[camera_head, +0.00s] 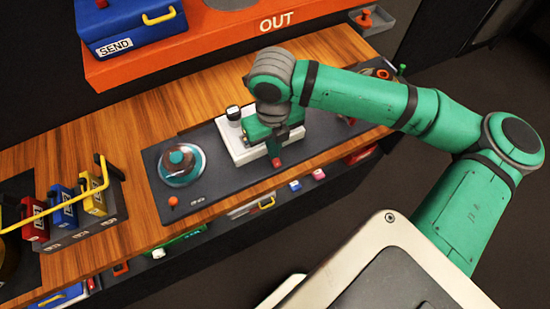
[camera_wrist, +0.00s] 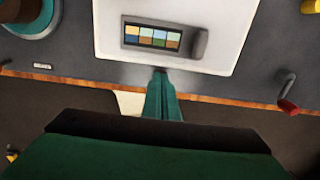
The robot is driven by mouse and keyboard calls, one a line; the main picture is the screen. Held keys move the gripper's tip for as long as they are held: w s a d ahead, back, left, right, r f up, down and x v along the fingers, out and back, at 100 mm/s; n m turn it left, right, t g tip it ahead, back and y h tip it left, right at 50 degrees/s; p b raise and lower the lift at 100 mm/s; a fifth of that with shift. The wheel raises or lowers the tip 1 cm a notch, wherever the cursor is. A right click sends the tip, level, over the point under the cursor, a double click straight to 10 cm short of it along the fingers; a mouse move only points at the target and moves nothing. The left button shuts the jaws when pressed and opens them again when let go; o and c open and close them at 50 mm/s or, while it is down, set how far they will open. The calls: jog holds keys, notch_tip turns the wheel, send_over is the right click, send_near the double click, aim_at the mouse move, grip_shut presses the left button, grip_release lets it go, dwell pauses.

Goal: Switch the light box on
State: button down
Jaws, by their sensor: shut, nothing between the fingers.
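A white box (camera_head: 238,150), which I take to be the light box, sits on the dark panel, partly hidden behind my arm. In the wrist view the white box (camera_wrist: 215,60) carries a small chart of coloured squares (camera_wrist: 152,37) with a dark grey rounded piece (camera_wrist: 199,43) at its right end. My gripper (camera_head: 276,163) points down at the front edge of the box. In the wrist view its green fingers (camera_wrist: 161,74) are together and empty, with their tips just in front of the box's near edge. I cannot tell whether they touch anything. No switch is clearly identifiable.
A turntable-like disc (camera_head: 182,165) and an orange knob (camera_head: 173,201) are left of the box. A red-tipped lever (camera_wrist: 288,106) stands to its right in the wrist view. Coloured blocks with a yellow bar (camera_head: 95,195) stand farther left. The wooden counter (camera_head: 120,140) has bare room.

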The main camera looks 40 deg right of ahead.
jog(key=shift+f, duration=0.55)
dwell(0.4)
notch_tip(320, 180, up, 7)
dwell(0.9)
dwell(0.5)
